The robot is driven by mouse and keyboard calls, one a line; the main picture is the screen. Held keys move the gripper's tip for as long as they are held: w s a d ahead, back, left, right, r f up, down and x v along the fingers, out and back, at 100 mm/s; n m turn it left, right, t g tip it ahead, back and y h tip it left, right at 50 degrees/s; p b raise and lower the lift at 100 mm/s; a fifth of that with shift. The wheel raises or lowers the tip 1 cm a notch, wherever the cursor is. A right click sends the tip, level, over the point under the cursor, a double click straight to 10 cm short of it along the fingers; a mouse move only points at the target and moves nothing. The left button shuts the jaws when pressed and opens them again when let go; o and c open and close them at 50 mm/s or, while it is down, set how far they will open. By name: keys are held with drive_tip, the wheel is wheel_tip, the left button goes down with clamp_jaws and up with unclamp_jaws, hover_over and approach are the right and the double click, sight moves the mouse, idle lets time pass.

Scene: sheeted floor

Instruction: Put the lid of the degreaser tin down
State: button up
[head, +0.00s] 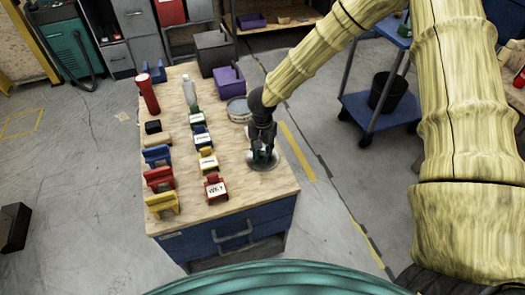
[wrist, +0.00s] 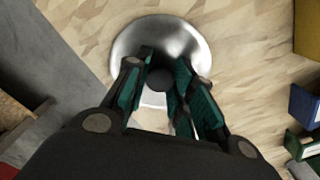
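The lid is a shiny round metal disc (wrist: 185,40) with a dark knob (wrist: 160,79) at its middle. In the head view the lid (head: 263,164) shows near the right edge of the wooden worktop, level or nearly so. Whether it touches the wood is hard to tell. My gripper (head: 263,152) points down over it. In the wrist view my gripper's fingers (wrist: 162,78) lie close on both sides of the knob, shut on it. A round, low grey tin (head: 238,110), likely the degreaser tin, stands behind my gripper on the worktop.
The worktop (head: 225,187) holds rows of small red, yellow, blue and green blocks left of my gripper. A red cylinder (head: 148,94), a pale bottle (head: 189,92) and a purple box (head: 229,82) stand farther back. Bare wood lies around the lid.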

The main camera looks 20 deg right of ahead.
sight(262, 153)
drive_tip(key=o, duration=0.3)
drive_tip(key=shift+r, duration=0.1)
wheel_tip(262, 153, up, 12)
drive_tip(key=shift+r, duration=0.1)
idle(0.6)
